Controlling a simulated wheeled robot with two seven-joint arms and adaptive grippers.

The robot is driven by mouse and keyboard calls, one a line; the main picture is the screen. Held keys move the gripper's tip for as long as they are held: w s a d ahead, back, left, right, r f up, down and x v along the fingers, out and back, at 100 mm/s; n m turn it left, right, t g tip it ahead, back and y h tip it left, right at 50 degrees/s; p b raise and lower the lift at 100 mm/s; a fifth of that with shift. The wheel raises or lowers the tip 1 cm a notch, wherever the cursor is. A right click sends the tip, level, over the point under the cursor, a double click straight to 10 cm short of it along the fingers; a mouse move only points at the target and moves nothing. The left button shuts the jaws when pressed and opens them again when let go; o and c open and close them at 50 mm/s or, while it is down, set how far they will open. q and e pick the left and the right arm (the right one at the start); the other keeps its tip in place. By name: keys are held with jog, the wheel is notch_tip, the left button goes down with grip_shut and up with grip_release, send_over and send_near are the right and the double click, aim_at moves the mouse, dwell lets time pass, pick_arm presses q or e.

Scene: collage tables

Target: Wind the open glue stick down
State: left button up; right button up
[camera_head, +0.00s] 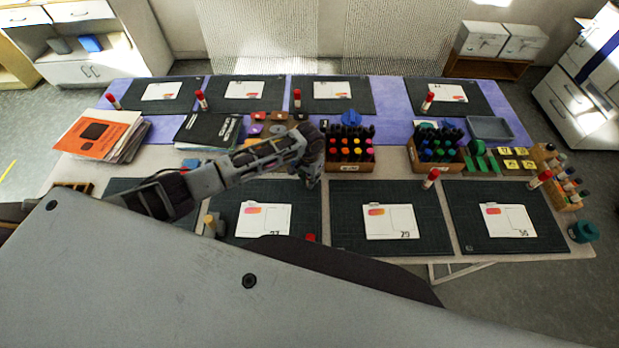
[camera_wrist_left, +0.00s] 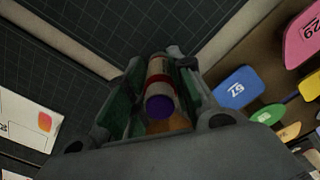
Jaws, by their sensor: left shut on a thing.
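My left gripper (camera_wrist_left: 158,95) is shut on a glue stick (camera_wrist_left: 160,82) in the left wrist view. The stick has a pale body with a reddish band, and its round purple end faces the camera; its far end is hard to see. In the head view my left gripper (camera_head: 313,178) is over the back right corner of a front dark mat, left of the marker box, and the held stick cannot be made out. A small red thing (camera_head: 310,238), perhaps a cap, lies at that mat's front edge. My right gripper is not in view.
Several red-capped glue sticks stand about, one (camera_head: 430,178) on the front middle mat (camera_head: 345,235). A wooden marker box (camera_head: 350,167) is close right of the gripper. Numbered cards such as a blue one (camera_wrist_left: 236,88) lie nearby. The front mats are mostly clear around their white sheets.

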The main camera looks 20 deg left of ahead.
pick_arm(q)
jog(key=shift+n, duration=1.5)
jog(key=shift+n, duration=1.9)
jog(key=shift+n, duration=1.8)
